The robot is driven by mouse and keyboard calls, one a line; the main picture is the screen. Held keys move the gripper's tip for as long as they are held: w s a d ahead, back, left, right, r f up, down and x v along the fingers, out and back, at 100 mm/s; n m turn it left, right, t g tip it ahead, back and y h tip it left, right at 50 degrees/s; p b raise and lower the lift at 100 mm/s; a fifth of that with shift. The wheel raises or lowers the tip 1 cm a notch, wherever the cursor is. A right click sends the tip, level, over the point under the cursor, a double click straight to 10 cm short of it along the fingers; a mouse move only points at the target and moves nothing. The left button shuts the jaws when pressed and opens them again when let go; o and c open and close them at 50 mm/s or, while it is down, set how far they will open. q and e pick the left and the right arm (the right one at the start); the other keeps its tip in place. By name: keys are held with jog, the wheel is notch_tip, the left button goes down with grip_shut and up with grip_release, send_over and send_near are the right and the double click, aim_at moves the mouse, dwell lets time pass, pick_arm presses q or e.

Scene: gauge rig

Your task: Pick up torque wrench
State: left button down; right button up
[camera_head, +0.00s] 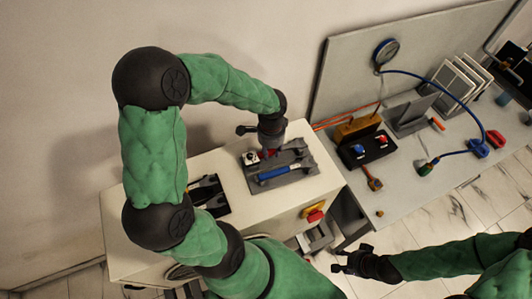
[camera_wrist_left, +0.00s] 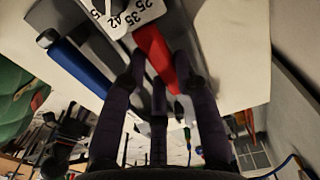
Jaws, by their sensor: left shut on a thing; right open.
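The red-handled tool (camera_head: 271,154) lies at the grey holder (camera_head: 310,165) on the white cabinet. In the left wrist view its red handle (camera_wrist_left: 155,52) joins a white plate with printed numbers (camera_wrist_left: 128,15), so it looks like the torque wrench. My left gripper (camera_head: 270,146) reaches down from above. In the left wrist view its dark fingers (camera_wrist_left: 160,68) are closed around the red handle. Whether the tool is clear of the holder I cannot tell. A blue-handled tool (camera_head: 280,172) lies beside it in the holder. My right gripper (camera_head: 343,261) is open and empty, low in front of the cabinet.
A black tray with tools (camera_head: 208,195) sits left of the holder. A red button on a yellow box (camera_head: 314,215) is on the cabinet front. The grey bench (camera_head: 410,165) at right carries a gauge (camera_head: 386,51), a blue hose and a black valve block (camera_head: 367,150).

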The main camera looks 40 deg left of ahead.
aim_at(271, 152)
pick_arm(q)
jog(key=shift+r, duration=0.1)
jog(key=shift+w+r, duration=0.1)
jog(key=shift+r, duration=0.35)
notch_tip(271, 152, up, 2)
jog(key=shift+r, duration=0.2)
jog(key=s+d+r, duration=0.2)
jog(key=d+r, duration=0.7)
jog(key=d, duration=0.5)
jog(key=shift+r+b, duration=0.25)
jog(key=shift+b, duration=0.05)
jog(key=shift+s, duration=0.15)
jog(key=c, duration=1.8)
grip_release()
grip_shut()
